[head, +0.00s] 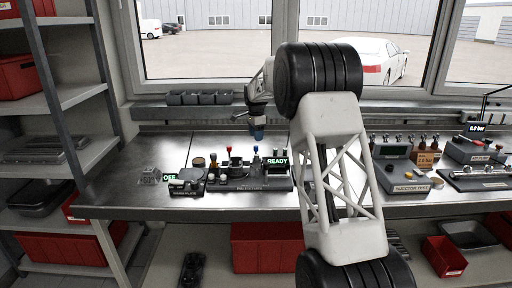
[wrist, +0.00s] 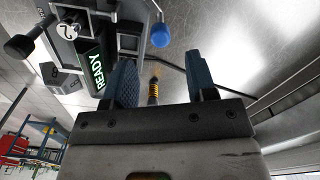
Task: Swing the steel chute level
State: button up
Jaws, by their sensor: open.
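My gripper (head: 257,133) is above the workbench, over the row of small devices. In the wrist view my gripper (wrist: 162,78) shows two blue fingers apart, with nothing held between them. A dark rod with a yellow-orange coil (wrist: 153,92) shows in the gap beyond the fingers; I cannot tell how far away it is. The device with the green READY display (head: 277,161) is below and right of my gripper in the head view. Its READY panel (wrist: 95,70) is left of the fingers in the wrist view. I cannot clearly pick out the steel chute or its tilt.
A blue ball knob (wrist: 160,35) and a black ball knob (wrist: 20,47) stick out near the READY device. An OFF device (head: 186,184) stands at left on the steel bench (head: 125,197). Grey bins (head: 200,97) line the sill. The bench's left end is fairly clear.

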jog(key=shift+f, duration=3.05)
jog(key=c, duration=0.9)
